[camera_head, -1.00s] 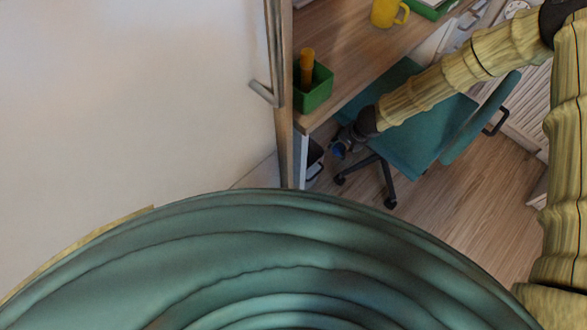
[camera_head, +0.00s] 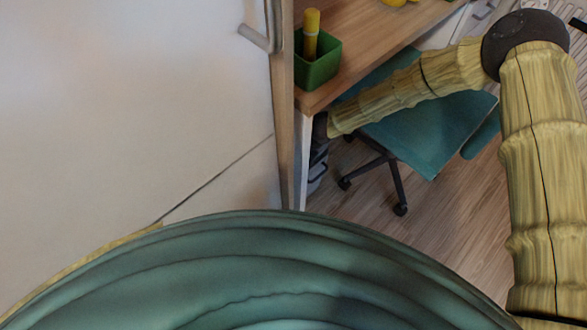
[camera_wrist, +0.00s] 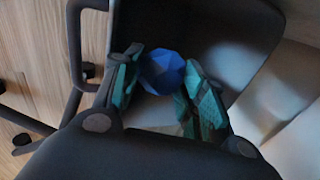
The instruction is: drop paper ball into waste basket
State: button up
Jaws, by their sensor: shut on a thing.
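The paper ball (camera_wrist: 158,80) is a blue faceted ball between the teal fingers of my gripper (camera_wrist: 163,63) in the wrist view. My gripper is shut on it. Behind the ball in the wrist view is the dark grey waste basket (camera_wrist: 225,38), with its inside wall showing. The ball lies in front of the basket's opening; I cannot tell how far above or inside the rim it is. In the head view the basket (camera_head: 317,172) shows only as a dark strip under the desk, beside the white panel. The ball and fingertips are hidden there.
The wooden desk (camera_head: 375,50) with a green pen holder (camera_head: 318,68) stands above the basket. A teal swivel chair (camera_head: 420,130) is close on the right. A white door (camera_head: 130,110) and wooden post (camera_head: 286,140) are on the left. Wood floor is clear at lower right.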

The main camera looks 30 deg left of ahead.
jog(key=shift+b+x, duration=6)
jog(key=shift+x, duration=2.85)
jog(key=shift+s+d+f, duration=0.1)
jog(key=shift+s+f, duration=0.05)
jog(key=shift+f, duration=0.5)
jog(key=o, duration=0.7)
jog(key=shift+r, duration=0.6)
jog(key=p+v, duration=0.3)
jog(key=v, duration=0.4)
jog(key=shift+r+p, duration=0.25)
jog(key=shift+p, duration=0.05)
jog(key=shift+d+r, duration=0.1)
